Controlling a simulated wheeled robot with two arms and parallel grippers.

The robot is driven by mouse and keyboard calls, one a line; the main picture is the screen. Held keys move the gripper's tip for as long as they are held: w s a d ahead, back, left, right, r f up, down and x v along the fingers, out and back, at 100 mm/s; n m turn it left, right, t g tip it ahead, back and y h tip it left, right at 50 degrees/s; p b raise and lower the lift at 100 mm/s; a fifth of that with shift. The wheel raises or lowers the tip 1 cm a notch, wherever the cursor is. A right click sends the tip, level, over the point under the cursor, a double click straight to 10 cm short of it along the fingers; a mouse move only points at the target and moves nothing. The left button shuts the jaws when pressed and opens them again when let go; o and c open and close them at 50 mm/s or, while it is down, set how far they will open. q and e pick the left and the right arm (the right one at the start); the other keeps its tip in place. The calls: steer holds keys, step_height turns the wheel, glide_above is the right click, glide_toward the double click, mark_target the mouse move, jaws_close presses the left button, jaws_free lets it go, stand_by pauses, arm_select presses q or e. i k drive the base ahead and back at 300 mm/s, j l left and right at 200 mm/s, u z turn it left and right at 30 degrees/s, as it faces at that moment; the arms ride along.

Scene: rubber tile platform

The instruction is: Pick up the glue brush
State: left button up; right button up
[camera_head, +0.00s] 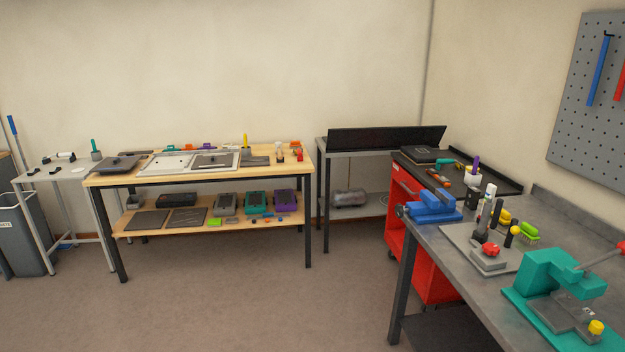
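I cannot tell for certain which item is the glue brush. A yellow upright handle (245,142) shows at the back of the wooden table. A purple handle (476,162) sticks up from a white cup (472,176) on the right side. A brush with a green back (528,230) lies on the grey workbench. Neither of my grippers is in view.
The wooden table (130,180) holds trays and plates, with boxes on its lower shelf. The grey workbench (465,300) at right carries a blue vise (433,206) and a teal press (548,280). A red cabinet (437,285) stands beside it. The floor (250,310) in front is clear.

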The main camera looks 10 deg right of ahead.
mark_target(475, 162)
steer(key=i+j+z, duration=0.2)
steer(key=i+z, duration=0.3)
steer(key=i, duration=0.2)
steer(key=i+j+z, duration=0.45)
steer(key=i, duration=0.2)
steer(key=i+j+z, duration=0.5)
steer(key=j, duration=0.2)
